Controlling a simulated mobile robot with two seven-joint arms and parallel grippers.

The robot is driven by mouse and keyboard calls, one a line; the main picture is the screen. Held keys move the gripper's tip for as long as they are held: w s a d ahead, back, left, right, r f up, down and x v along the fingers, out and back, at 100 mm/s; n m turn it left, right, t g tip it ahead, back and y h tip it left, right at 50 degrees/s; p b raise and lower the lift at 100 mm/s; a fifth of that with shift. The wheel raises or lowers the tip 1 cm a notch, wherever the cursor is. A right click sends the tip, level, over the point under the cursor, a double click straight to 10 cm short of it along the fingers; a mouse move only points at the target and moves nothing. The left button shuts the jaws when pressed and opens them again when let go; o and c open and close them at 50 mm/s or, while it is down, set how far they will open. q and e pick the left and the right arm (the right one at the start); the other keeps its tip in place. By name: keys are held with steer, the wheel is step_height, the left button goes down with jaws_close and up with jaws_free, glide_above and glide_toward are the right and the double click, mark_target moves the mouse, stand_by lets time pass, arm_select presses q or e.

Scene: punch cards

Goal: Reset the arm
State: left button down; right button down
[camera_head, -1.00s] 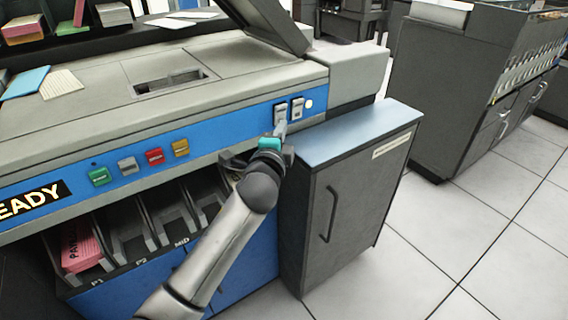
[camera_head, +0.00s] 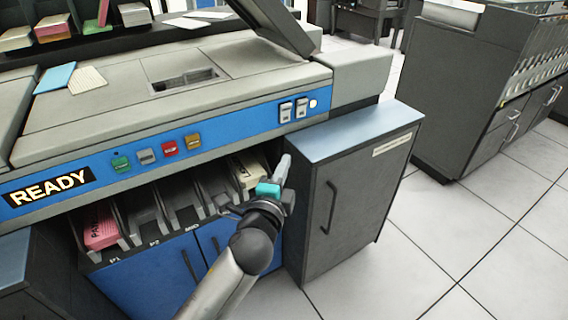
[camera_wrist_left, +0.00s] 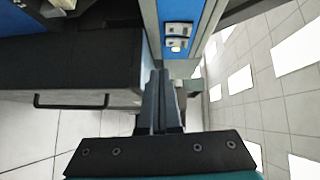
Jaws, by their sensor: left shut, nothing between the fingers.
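My left gripper (camera_head: 284,164) is shut and empty in the head view. It is in front of the blue-fronted card machine (camera_head: 235,129), below the two white switches (camera_head: 293,110) and left of the grey cabinet (camera_head: 345,190). In the left wrist view its shut fingers (camera_wrist_left: 158,85) point toward the machine. The switches (camera_wrist_left: 178,36) and a lit white lamp show ahead of them, apart from the fingertips. The left arm comes up from the bottom of the head view. My right gripper is not in view.
Card pockets (camera_head: 180,203) lie under the machine's panel, one with pink cards (camera_head: 101,230). Green, grey, red and yellow buttons (camera_head: 169,149) sit above them. The cabinet stands close on the right, with open tiled floor (camera_head: 450,240) beyond it.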

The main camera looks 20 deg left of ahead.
arm_select(q)
steer(key=shift+s, duration=0.1)
stand_by(0.4)
